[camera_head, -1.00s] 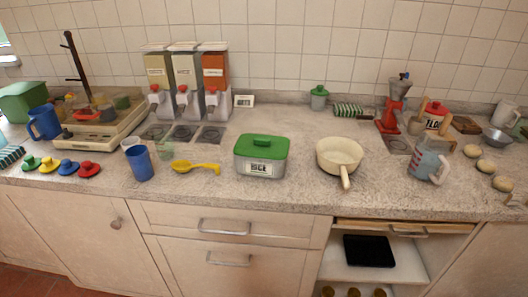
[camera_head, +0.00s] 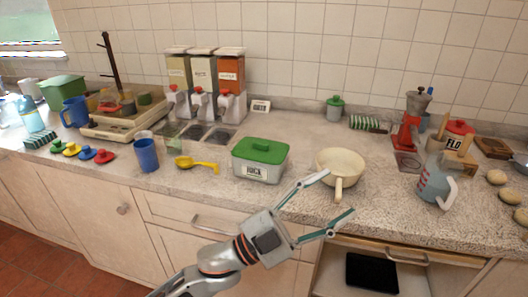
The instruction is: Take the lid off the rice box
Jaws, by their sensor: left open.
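The rice box (camera_head: 258,172) is a grey container with a white label on its front, standing on the counter near its front edge. Its green lid (camera_head: 262,150) sits on top, with a raised handle in the middle. My left gripper (camera_head: 339,198) is open and empty in front of the counter edge. Its fingers point right, below and to the right of the box, near the handle of the cream pan (camera_head: 340,164). It does not touch the lid. My right gripper is not in view.
Left of the box lie a yellow scoop (camera_head: 197,164) and a blue cup (camera_head: 147,155). Three dispensers (camera_head: 204,84) stand behind. A measuring jug (camera_head: 433,186) and a red grinder (camera_head: 409,132) stand at right.

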